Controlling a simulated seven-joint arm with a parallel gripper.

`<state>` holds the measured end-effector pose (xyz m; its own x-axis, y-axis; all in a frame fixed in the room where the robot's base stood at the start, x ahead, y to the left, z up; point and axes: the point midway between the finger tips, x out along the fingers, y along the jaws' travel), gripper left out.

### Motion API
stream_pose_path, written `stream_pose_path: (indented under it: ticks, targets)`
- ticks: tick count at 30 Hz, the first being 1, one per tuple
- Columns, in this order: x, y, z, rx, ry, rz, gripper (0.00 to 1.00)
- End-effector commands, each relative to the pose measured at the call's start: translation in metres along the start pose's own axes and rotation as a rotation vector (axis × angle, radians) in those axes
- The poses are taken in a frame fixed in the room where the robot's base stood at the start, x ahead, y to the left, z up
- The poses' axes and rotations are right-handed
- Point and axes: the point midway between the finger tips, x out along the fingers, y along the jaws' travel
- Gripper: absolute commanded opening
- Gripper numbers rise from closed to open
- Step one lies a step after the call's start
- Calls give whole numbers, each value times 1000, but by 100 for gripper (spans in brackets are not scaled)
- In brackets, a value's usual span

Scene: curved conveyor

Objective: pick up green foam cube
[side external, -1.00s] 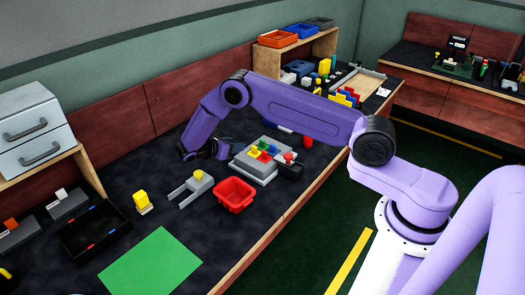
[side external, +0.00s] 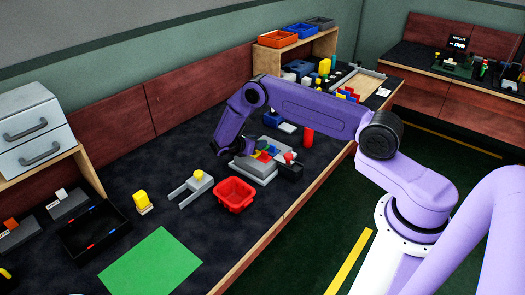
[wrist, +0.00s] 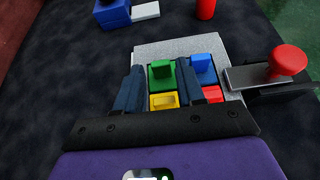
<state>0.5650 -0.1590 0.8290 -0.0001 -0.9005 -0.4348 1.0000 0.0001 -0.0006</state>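In the wrist view, the green foam cube (wrist: 161,72) sits in the far left pocket of a grey block holder (wrist: 178,48), with a green piece standing up from it. A blue block (wrist: 203,68) is to its right, a yellow one (wrist: 164,101) is nearer, and a red one (wrist: 212,94) is diagonal to it. My gripper (wrist: 160,66) is open, its dark fingers on either side of the green cube. I cannot tell whether they touch it. In the side view, my gripper (side external: 238,152) is low over the holder's left part and hides the green cube.
A red push button (wrist: 288,60) stands just right of the holder. A red bin (side external: 234,194) and a grey forked fixture (side external: 192,187) are nearby to the left. A red cylinder (side external: 308,136) and a blue block (wrist: 111,14) stand beyond the holder.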

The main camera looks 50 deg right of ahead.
Motion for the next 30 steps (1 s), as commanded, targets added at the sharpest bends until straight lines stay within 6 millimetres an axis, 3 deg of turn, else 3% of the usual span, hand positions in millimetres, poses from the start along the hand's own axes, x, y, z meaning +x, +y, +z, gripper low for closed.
stream_pose_path:
  ticks: [7, 15, 18, 19, 30]
  targets:
    - [34, -1, 1, 0, 0, -1, 38]
    - [38, -1, 1, 1, 0, 1, 38]
    - [38, -1, 1, 1, 0, 0, 6]
    - [38, -1, 1, 1, 0, 0, 1]
    - [38, -1, 2, 1, 0, 0, 0]
